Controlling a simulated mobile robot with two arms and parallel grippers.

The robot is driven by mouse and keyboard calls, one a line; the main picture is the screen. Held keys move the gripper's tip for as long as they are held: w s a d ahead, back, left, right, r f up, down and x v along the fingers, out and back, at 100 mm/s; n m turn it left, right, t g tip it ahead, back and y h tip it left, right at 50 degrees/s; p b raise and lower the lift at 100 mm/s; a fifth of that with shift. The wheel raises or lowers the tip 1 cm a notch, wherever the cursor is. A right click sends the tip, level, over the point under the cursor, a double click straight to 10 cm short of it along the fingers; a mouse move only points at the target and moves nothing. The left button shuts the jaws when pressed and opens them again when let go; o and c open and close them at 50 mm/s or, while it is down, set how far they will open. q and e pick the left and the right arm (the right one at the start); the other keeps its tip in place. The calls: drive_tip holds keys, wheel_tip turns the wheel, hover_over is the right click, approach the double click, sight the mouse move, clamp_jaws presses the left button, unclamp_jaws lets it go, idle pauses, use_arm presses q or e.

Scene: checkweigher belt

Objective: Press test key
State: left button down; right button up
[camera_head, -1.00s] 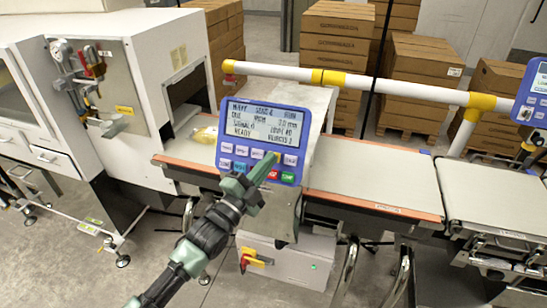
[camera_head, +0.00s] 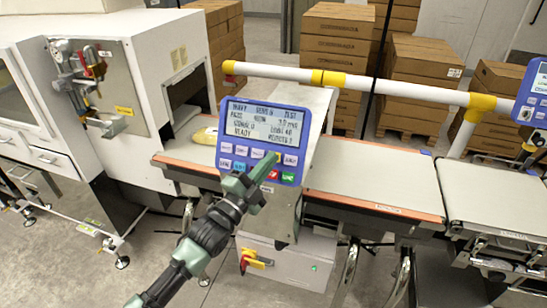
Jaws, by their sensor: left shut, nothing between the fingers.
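The blue control panel (camera_head: 227,120) stands in the middle of the view, with a lit screen (camera_head: 264,122) above rows of small keys. Most upper keys are pale; a red key (camera_head: 272,174) and a green key (camera_head: 288,177) are in the lower row. The label TEST seems to stand at the screen's top right. My left gripper (camera_head: 270,163) is shut and empty. A yellow patch shows at the tip. I cannot tell whether the tip touches a key. My right gripper is not in view.
A yellow pack (camera_head: 206,135) lies on the belt left of the panel, by the white machine's opening. A white rail (camera_head: 400,90) with yellow joints runs behind the panel. A second blue panel (camera_head: 533,95) is at the right edge. Cartons (camera_head: 422,75) stand behind.

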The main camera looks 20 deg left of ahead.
use_arm(q)
drive_tip(key=shift+s+r+p, duration=0.35)
drive_tip(key=shift+s+p, duration=0.35)
drive_tip(key=shift+s, duration=0.05)
drive_tip(key=s+p, duration=0.1)
drive_tip(key=s+r+p, duration=0.1)
drive_tip(key=s, duration=0.1)
drive_tip(key=s+r+p, duration=0.1)
drive_tip(key=shift+s+a+r+p, duration=0.1)
drive_tip(key=shift+s+a+p, duration=0.1)
drive_tip(key=shift+p, duration=0.2)
